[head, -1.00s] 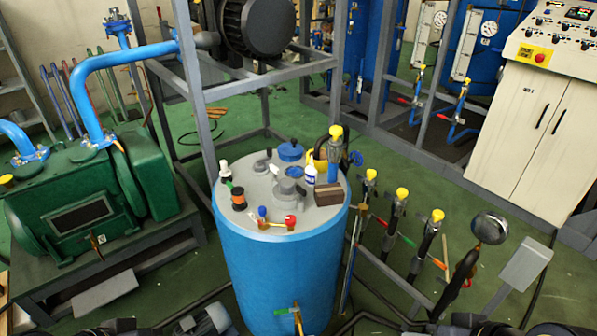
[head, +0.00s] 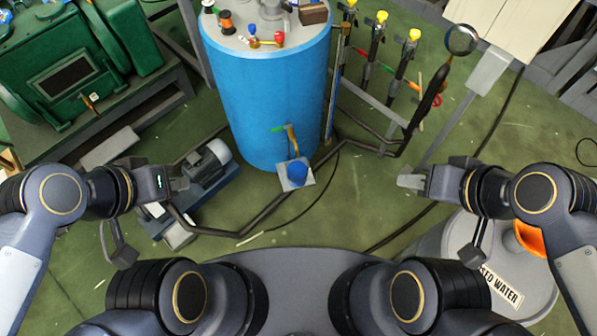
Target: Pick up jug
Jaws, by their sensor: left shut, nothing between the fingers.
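A small blue vessel (head: 298,171), which looks like the jug, stands on a light square plate (head: 291,184) at the foot of the blue tank, below the tank's brass tap (head: 292,141). Its handle cannot be made out. My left gripper (head: 180,184) is shut and empty, to the left of the jug and apart from it. My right gripper (head: 410,181) is to the right of the jug, also apart from it. Its fingers are too small to tell whether they are open.
The blue tank (head: 270,100) rises behind the jug. A grey motor pump (head: 207,165) sits close to my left gripper. A dark pipe (head: 265,215) runs along the floor before the jug. A grey drum lid (head: 455,240) with an orange item (head: 532,237) is at lower right.

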